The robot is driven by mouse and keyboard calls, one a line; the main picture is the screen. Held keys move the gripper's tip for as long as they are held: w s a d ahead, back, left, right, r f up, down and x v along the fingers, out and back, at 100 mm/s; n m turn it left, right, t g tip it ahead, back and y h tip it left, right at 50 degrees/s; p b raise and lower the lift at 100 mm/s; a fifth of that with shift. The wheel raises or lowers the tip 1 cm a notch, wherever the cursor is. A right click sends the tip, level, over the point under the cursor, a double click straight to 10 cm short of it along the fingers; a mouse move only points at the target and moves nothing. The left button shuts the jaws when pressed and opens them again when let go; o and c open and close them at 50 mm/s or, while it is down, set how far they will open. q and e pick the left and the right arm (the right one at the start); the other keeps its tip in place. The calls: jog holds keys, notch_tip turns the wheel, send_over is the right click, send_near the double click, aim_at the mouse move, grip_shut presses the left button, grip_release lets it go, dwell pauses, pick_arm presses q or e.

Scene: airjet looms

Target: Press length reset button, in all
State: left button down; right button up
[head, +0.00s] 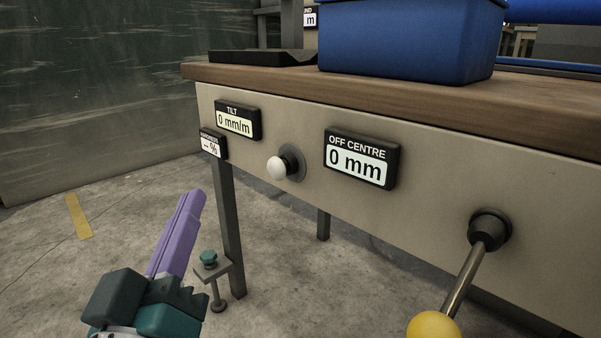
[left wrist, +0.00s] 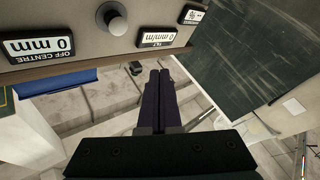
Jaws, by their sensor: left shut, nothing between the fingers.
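A white round knob (head: 277,167) on a dark collar sticks out from the beige front panel of the table, between the TILT display (head: 236,121) and the OFF CENTRE display (head: 358,161). It also shows in the left wrist view (left wrist: 116,25), upside down. No label reading "length reset" is visible. My left gripper (head: 194,197) is below and left of the knob, apart from it, with its purple fingers shut and empty. My right gripper is not in view.
A lever with a yellow ball (head: 434,326) juts from the panel at lower right. A blue bin (head: 408,38) and a black tray (head: 262,57) stand on the wooden top. A clamp (head: 211,267) with a green knob is beside the table leg (head: 229,230). Open floor lies left.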

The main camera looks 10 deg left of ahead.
aim_at(276, 169)
pick_arm(q)
jog(key=w+d+b, duration=0.3)
jog(key=w+d, duration=0.1)
jog(key=w, duration=0.2)
jog(key=shift+d, duration=0.4)
dwell(1.8)
jog(key=shift+w+d, duration=0.25)
jog(key=shift+w, duration=0.1)
jog(key=shift+w+d+b, duration=0.3)
jog(key=shift+w+b, duration=0.05)
jog(key=shift+w, duration=0.05)
dwell(0.8)
dwell(0.3)
jog(key=shift+s+a+p, duration=0.6)
jog(key=shift+s+p, duration=0.15)
jog(key=shift+s, duration=0.05)
